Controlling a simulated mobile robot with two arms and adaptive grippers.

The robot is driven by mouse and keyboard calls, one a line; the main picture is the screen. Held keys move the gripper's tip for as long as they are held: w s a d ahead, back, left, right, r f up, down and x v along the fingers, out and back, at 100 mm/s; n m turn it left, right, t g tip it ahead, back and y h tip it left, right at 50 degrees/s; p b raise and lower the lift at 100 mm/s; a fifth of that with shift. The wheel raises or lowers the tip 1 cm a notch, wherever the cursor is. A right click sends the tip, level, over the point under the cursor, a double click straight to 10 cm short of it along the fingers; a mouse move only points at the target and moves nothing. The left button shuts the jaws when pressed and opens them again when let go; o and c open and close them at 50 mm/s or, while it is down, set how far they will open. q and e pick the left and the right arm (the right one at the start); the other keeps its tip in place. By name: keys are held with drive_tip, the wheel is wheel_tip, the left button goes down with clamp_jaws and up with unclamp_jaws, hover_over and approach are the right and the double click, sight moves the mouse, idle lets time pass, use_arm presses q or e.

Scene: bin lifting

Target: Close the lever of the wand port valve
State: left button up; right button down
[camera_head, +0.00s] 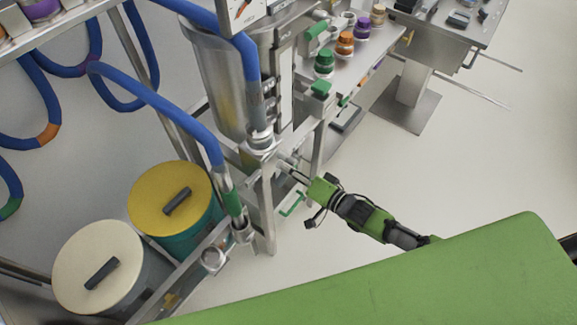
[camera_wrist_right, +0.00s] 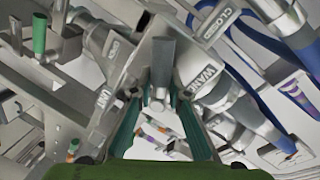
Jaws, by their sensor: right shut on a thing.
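My right gripper (camera_head: 284,165) reaches in from the right to the metal valve fittings (camera_head: 262,148) beside the steel vessel. In the right wrist view, a grey lever (camera_wrist_right: 162,62) stands between my right gripper's two teal fingers (camera_wrist_right: 160,95), and the gripper is shut on it. The valve body (camera_wrist_right: 200,72) carries the word WAND beside the lever. A CLOSED label (camera_wrist_right: 220,22) is up to the right, and a UNIT label (camera_wrist_right: 98,108) is to the left. The fingers partly hide the lever's lower part. My left gripper is not in view.
Blue hoses (camera_head: 165,105) run close to the valve. A steel vessel (camera_head: 220,85) stands behind it. Bins with a yellow lid (camera_head: 160,205) and a cream lid (camera_head: 80,262) stand at lower left. Jars (camera_head: 345,43) sit on a shelf. Open floor lies to the right.

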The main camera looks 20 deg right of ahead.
drive_tip(key=shift+r+m+g+y+b, duration=0.25)
drive_tip(key=shift+m+g+y+b, duration=0.05)
drive_tip(key=shift+m, duration=0.8)
drive_tip(key=shift+s+a+r+m+g+y+b, duration=0.1)
drive_tip(key=shift+r+m+g+y+b, duration=0.1)
drive_tip(key=shift+m+b, duration=0.3)
drive_tip(key=shift+r+m+g+y+b, duration=0.1)
drive_tip(key=shift+m+y+b, duration=0.1)
drive_tip(key=shift+m, duration=0.5)
drive_tip(key=shift+r, duration=0.1)
drive_tip(key=c, duration=1.9)
unclamp_jaws()
drive_tip(key=v, duration=1.2)
